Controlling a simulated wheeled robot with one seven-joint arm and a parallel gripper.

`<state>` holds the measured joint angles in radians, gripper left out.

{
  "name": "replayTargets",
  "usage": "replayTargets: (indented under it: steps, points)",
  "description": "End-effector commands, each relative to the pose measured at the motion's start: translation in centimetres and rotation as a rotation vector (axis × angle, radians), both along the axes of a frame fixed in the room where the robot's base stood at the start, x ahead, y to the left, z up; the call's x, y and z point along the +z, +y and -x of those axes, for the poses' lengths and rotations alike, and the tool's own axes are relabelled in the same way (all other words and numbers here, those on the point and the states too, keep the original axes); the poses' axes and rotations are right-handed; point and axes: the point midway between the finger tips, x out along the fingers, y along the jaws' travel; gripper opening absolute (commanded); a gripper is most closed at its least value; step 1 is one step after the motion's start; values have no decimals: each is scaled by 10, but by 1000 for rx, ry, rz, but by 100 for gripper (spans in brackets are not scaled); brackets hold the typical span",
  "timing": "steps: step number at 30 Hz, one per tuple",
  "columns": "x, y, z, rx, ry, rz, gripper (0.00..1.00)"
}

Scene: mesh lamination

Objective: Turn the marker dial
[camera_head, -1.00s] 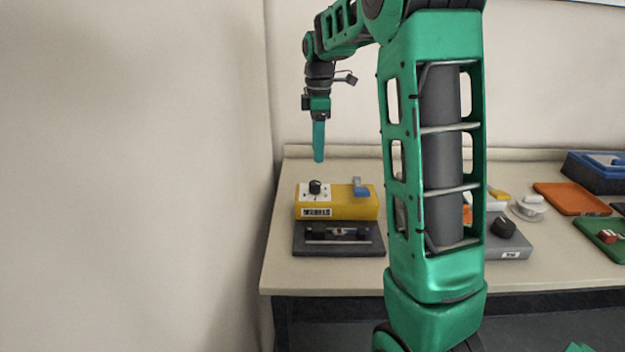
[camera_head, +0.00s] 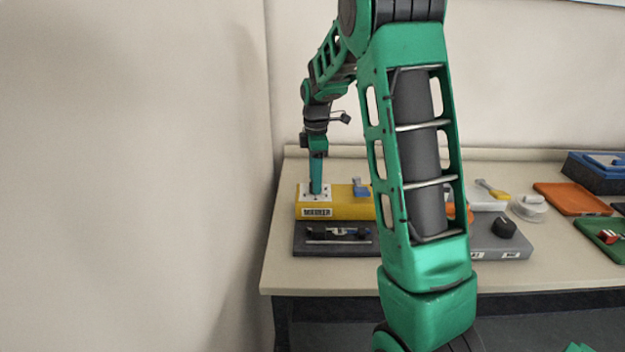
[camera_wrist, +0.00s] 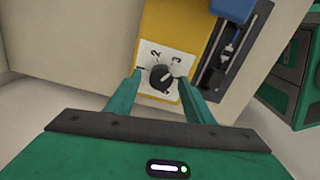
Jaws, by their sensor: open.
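The yellow marker box (camera_head: 347,207) stands at the left of the bench, with a white dial plate on its top left. In the wrist view the black marker dial (camera_wrist: 161,77) sits on the white plate (camera_wrist: 155,57) with printed numbers around it. My gripper (camera_head: 316,190) is directly over the plate, pointing down, and hides the dial in the head view. In the wrist view my gripper's fingers (camera_wrist: 157,85) are open, one on each side of the dial, with visible gaps. I cannot tell their exact height against the knob.
A blue part (camera_head: 361,187) sits on the box's right end. A dark fixture (camera_head: 318,248) with a rod lies in front. A grey box (camera_head: 500,240) with a black knob, an orange tray (camera_head: 572,199) and a green tray (camera_head: 612,240) are to the right.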

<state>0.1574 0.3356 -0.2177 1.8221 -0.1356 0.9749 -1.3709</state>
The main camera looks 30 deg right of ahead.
Motion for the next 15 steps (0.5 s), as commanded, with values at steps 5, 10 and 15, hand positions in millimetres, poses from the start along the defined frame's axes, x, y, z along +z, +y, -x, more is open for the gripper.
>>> replayTargets:
  steps: [5,10,15]
  points:
    - [-2,0,0,0,0,0,48]
    - [-2,0,0,0,0,0,36]
    - [-2,0,0,0,-1,0,6]
